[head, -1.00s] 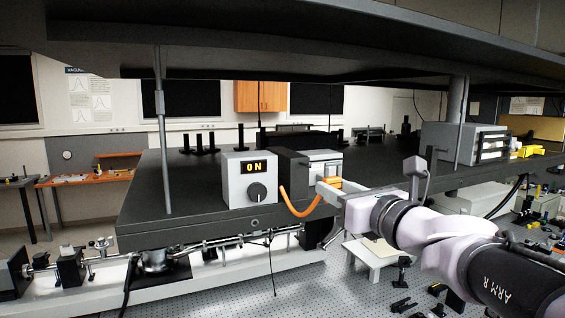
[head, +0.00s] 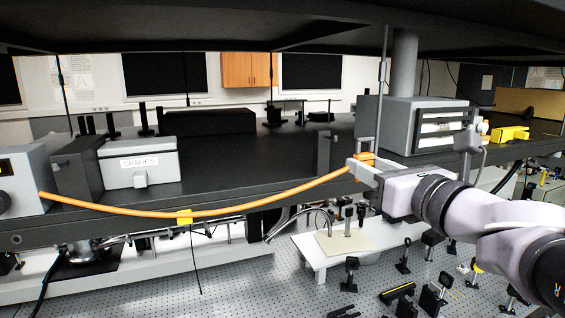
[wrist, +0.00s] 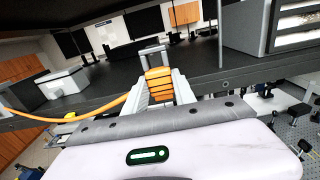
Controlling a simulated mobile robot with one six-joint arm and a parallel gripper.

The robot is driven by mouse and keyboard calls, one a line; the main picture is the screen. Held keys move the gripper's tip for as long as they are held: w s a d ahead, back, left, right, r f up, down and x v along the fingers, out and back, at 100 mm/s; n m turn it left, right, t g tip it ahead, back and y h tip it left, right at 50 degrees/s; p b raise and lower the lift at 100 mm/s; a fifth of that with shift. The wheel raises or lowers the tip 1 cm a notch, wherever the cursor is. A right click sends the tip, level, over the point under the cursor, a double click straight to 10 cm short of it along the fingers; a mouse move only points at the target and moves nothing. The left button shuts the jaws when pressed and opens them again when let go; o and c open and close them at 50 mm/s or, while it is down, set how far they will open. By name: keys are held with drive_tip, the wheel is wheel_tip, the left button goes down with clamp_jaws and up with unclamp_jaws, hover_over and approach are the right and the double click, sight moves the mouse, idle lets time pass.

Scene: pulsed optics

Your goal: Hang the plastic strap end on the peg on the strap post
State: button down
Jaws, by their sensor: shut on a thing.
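My gripper (head: 362,170) is shut on the ribbed orange plastic strap end (wrist: 159,84), just off the front edge of the black table. A dark upright (head: 323,155) at the table edge, just left of my gripper, looks like the strap post. In the wrist view a grey upright frame (wrist: 152,52) stands just beyond the strap end. I cannot make out the peg, or whether the strap end touches the post.
A box labelled SPARES (head: 140,165) sits on the black table (head: 240,165) at the left. A grey instrument (head: 425,125) and a thin support rod (head: 381,90) stand behind my gripper. A shelf (head: 200,25) overhangs above. A small white table (head: 345,245) with optics stands below.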

approach(324, 154)
drive_tip(key=w, duration=0.1)
drive_tip(key=w+a+r, duration=0.1)
drive_tip(key=w, duration=0.2)
drive_tip(key=shift+w+a+r, duration=0.15)
drive_tip(key=shift+w+a, duration=0.1)
drive_tip(key=shift+a, duration=0.05)
drive_tip(key=shift+w+a+f+b, duration=0.2)
drive_tip(key=shift+w+b, duration=0.15)
drive_tip(key=shift+w, duration=0.25)
idle(0.3)
drive_tip(key=shift+f+b, duration=0.4)
drive_tip(key=shift+b, duration=0.1)
idle(0.4)
drive_tip(key=c, duration=0.9)
unclamp_jaws()
drive_tip(key=shift+c, duration=0.2)
